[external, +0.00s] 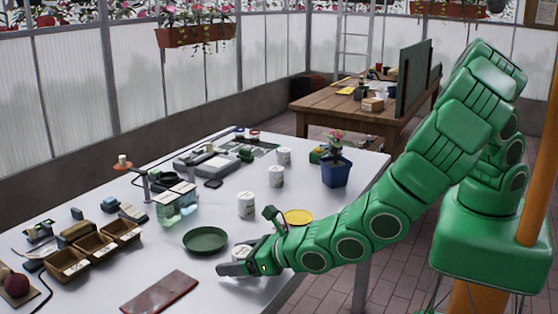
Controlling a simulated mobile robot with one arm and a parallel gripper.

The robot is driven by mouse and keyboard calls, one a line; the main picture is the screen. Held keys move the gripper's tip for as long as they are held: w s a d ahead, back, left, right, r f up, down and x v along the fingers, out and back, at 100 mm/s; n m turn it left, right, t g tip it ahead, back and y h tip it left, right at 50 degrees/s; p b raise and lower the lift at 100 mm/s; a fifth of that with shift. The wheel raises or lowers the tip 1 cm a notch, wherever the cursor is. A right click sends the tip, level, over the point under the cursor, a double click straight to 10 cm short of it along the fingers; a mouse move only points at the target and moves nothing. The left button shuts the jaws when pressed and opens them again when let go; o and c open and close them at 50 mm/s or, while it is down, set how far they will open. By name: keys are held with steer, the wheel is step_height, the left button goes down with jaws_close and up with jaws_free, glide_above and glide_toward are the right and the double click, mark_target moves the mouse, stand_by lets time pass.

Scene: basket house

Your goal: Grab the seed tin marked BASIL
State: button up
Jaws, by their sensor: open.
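Several small white tins with dark print stand on the white table. One tin (247,205) is near the middle, a second tin (276,177) is farther back, and a third tin (284,155) stands behind that. Another white tin (240,251) is low at my gripper (237,261), partly hidden by it. The print is too small to read, so I cannot tell which tin is marked BASIL. My gripper is open, low over the front of the table, with its fingers pointing left. I cannot tell whether it touches the tin beside its fingers.
A green saucer (205,240) lies left of my gripper, and a yellow saucer (298,217) lies behind my arm. A blue flowerpot (336,172) stands at the right. Wooden boxes (68,264) and glass jars (167,208) are at left. A brown mat (160,292) lies in front.

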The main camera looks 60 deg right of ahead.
steer(key=shift+w, duration=0.25)
steer(key=c, duration=1.1)
steer(key=shift+o, duration=0.2)
